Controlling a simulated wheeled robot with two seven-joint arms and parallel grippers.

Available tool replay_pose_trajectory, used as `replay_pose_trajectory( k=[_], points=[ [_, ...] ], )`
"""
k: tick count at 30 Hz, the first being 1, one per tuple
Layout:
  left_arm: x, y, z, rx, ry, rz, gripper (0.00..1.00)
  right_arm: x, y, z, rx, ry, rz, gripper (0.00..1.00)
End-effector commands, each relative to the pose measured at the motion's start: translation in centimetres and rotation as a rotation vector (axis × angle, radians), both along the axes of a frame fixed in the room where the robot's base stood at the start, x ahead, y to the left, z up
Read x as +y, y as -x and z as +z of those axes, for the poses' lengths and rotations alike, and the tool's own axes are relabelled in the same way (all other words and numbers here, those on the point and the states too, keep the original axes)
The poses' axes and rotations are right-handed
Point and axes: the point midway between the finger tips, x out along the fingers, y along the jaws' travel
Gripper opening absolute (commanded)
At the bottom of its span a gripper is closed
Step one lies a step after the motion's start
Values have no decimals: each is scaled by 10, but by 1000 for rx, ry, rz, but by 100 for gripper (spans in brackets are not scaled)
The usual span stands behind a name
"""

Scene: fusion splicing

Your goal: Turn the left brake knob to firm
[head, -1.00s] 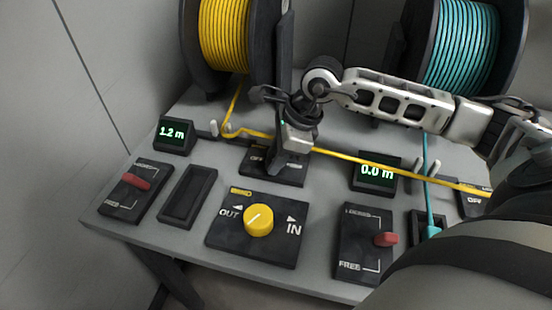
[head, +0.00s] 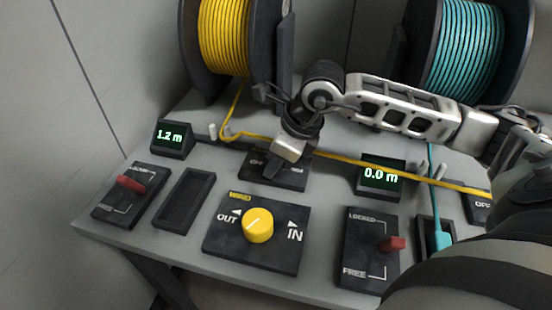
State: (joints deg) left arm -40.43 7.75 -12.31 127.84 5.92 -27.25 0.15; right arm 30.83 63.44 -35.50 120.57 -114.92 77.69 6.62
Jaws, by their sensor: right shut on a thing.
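The left brake panel (head: 252,172) is a dark plate on the bench, below the yellow spool and behind the yellow winding knob. "OFF" shows at its left; the label at its right is partly covered. My right gripper (head: 273,170) points down onto the middle of this panel. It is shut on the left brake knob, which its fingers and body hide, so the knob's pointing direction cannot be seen. My left gripper is not in view.
A yellow cable (head: 345,160) runs from the yellow spool (head: 223,35) past my gripper to the right. In front are the winding knob (head: 257,225), a left red lever (head: 131,185) and a right red lever (head: 392,244). Displays read 1.2 m (head: 170,137) and 0.0 m (head: 380,176).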

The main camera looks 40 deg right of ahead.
Motion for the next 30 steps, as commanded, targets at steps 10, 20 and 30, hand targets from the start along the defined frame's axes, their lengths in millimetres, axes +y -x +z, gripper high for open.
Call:
replay_pose_trajectory(
  k=[10,20,30],
  points=[
    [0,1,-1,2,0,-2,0,-1,0,1,-1,1,-2,52],
    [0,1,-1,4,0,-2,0,-2,2,9,-2,1,-1,52],
    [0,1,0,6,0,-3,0,-18,25,76,-7,4,-2,52]
  ],
)
